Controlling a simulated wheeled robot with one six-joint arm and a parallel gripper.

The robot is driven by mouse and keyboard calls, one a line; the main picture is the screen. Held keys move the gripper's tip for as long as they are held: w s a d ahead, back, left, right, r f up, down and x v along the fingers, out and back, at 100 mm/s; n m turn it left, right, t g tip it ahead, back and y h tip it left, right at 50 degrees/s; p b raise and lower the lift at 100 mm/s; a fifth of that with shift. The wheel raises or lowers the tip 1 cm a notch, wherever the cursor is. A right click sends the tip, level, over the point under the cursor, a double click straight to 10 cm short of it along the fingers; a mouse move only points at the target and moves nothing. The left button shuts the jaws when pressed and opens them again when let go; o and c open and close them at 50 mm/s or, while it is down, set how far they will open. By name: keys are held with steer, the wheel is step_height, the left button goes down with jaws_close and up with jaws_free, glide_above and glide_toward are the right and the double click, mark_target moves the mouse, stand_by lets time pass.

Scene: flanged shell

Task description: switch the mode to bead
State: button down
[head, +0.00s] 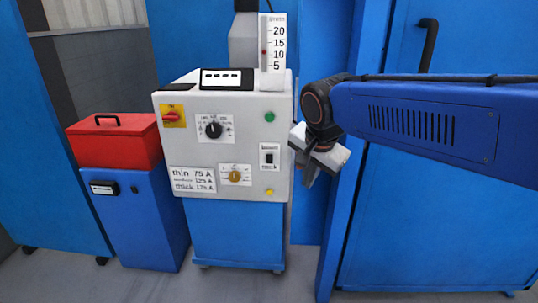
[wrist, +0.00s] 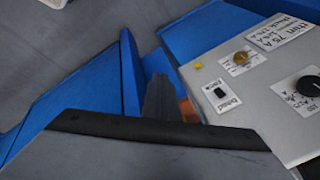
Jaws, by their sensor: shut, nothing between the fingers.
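The grey welding machine (head: 225,103) stands left of my gripper, its front panel facing the head camera. A small black rocker switch (head: 269,158) sits on a white plate at the panel's right side. In the wrist view, the rocker (wrist: 220,92) has a label that seems to read "bead" at one end and small, unclear lettering at the other. Which way the rocker is tipped is too small to tell. My gripper (head: 308,176) is shut and empty, to the right of the panel and apart from the switch. In the wrist view, its fingers (wrist: 160,100) point past the panel's edge.
The panel also carries a black dial (head: 213,130), a yellow knob (head: 234,177), a red switch (head: 171,117) and a green button (head: 269,116). A red box (head: 115,145) on a blue cabinet stands left. A blue cabinet with a black handle (head: 428,45) is behind my arm.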

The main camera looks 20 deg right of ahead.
mark_target(269, 154)
steer(key=w+a+r+m, duration=0.2)
steer(key=w+a+m, duration=0.1)
steer(key=w+m, duration=0.2)
steer(key=w+a+r+m+h, duration=0.1)
steer(key=w+a+m, duration=0.3)
steer(key=w, duration=0.5)
steer(key=shift+w+r+m, duration=0.35)
steer(key=shift+r+m, duration=0.2)
steer(key=shift+m, duration=0.15)
steer(key=w+f, duration=0.2)
steer(key=w+d+f, duration=0.1)
steer(key=w+f, duration=0.1)
steer(key=f, duration=0.1)
steer(key=w+d+f, duration=0.1)
steer(key=w+f, duration=0.1)
steer(key=f, duration=0.1)
steer(key=shift+w+d+f, duration=0.2)
steer(key=shift+w+f, duration=0.05)
steer(key=shift+w, duration=0.15)
steer(key=shift+w+d+r, duration=0.1)
steer(key=shift+w+d, duration=0.1)
steer(key=shift+w, duration=0.3)
